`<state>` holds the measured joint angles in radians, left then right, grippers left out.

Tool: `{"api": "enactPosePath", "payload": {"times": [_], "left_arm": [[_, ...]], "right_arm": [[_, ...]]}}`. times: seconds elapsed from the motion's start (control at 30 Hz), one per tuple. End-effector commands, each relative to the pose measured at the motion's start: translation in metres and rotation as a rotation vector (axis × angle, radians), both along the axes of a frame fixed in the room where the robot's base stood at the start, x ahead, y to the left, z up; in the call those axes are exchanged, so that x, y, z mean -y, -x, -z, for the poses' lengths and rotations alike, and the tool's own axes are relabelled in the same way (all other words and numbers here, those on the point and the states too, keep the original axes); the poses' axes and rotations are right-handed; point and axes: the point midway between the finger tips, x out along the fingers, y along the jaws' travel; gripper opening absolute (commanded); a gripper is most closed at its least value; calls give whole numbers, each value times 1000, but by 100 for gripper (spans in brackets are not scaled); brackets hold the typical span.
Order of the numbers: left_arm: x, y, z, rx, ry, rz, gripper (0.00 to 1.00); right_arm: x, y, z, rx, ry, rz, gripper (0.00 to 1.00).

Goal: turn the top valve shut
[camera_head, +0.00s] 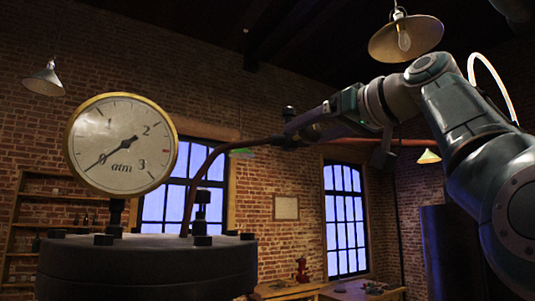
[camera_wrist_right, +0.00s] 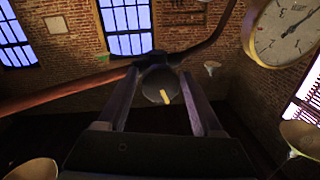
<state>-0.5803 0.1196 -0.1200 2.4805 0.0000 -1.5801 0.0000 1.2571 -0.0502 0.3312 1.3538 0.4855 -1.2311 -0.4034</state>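The top valve is a dark round knob (camera_wrist_right: 160,85) with a yellow mark, on a copper pipe. In the right wrist view it sits between my right gripper's two fingers (camera_wrist_right: 160,78) and nearly fills the gap. I cannot tell whether both fingers press on it. In the head view my right gripper (camera_head: 297,128) reaches the pipe from the right. The gripper hides most of the valve there. A round gauge (camera_head: 122,144) marked "atm" stands at the left, its needle pointing to the lower left. My left gripper is not in view.
A dark bolted vessel lid (camera_head: 150,262) is below the gauge. A copper pipe (camera_head: 200,175) rises from it and bends right to the valve. A hanging lamp (camera_head: 405,38) is above my right arm. Windows and brick walls are behind.

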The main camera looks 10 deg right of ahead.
Motion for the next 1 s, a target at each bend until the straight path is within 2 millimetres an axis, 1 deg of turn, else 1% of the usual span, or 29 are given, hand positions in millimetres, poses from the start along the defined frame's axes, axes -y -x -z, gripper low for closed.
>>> {"api": "enactPosePath", "payload": {"times": [0.03, 0.07, 0.57, 0.67, 0.77, 0.9, 1.0], "left_arm": [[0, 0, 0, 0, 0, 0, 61], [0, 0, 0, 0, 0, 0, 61], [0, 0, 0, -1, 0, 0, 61], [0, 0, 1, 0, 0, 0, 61], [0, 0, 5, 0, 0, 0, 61], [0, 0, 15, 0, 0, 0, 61], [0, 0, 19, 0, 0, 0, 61]], "right_arm": [[0, 0, 0, 0, 0, 0, 61], [0, 0, 0, 0, 0, 0, 57], [0, 0, 0, 0, 0, 0, 1], [0, 0, 0, -1, -2, 0, 0], [0, 0, 2, -15, -41, 0, 0], [1, -1, 4, -64, -176, 2, 0], [0, 0, 3, -96, -265, 1, 0]]}}
